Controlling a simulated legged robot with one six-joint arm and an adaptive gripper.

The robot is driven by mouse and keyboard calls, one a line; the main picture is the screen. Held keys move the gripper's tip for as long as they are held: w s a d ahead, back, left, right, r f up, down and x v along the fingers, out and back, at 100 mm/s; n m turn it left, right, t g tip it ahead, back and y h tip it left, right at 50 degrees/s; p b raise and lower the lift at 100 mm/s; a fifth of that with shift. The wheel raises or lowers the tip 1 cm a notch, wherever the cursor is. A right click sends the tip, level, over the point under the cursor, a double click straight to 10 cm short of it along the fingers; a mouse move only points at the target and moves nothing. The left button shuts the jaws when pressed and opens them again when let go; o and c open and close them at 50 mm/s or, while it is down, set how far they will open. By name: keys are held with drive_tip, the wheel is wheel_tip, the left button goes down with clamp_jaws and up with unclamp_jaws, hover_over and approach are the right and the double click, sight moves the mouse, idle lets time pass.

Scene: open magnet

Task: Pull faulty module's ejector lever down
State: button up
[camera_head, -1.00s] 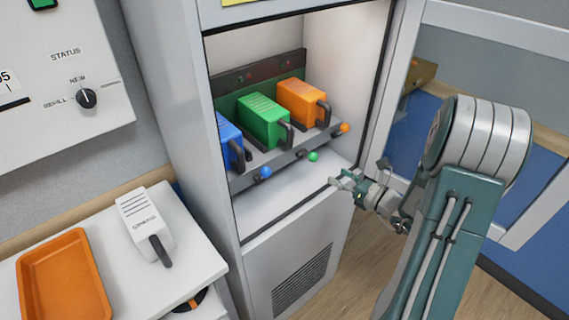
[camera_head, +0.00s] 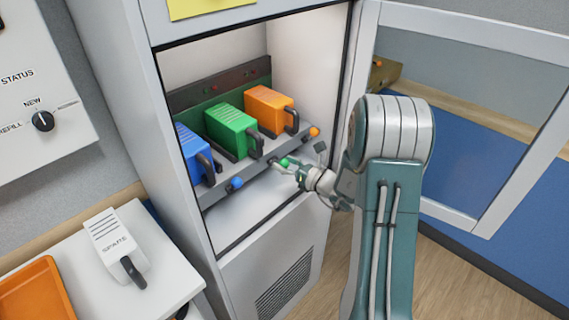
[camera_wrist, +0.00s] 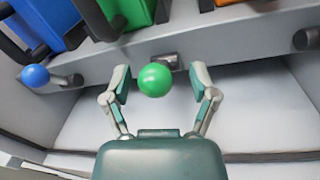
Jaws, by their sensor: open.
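Three modules stand in a row in the open cabinet: blue (camera_head: 194,153), green (camera_head: 232,129) and orange (camera_head: 271,108), each with a dark handle. Below each is a lever with a matching ball knob: blue knob (camera_head: 236,183), green knob (camera_head: 284,162) and orange knob (camera_head: 314,132). My gripper (camera_head: 287,170) is at the green knob. In the wrist view, my gripper's open fingers (camera_wrist: 161,84) stand on both sides of the green knob (camera_wrist: 154,80), with gaps on each side. Which module is faulty I cannot tell; the indicator lights are too small to read.
The cabinet's door (camera_head: 480,110) stands open at the right. A spare module (camera_head: 116,246) and an orange tray (camera_head: 35,292) lie on the white side table (camera_head: 165,262) at the left. The cabinet floor below the levers is clear.

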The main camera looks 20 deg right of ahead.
drive_tip(key=shift+d, duration=0.1)
drive_tip(key=c, duration=0.9)
drive_tip(key=shift+a, duration=0.35)
clamp_jaws()
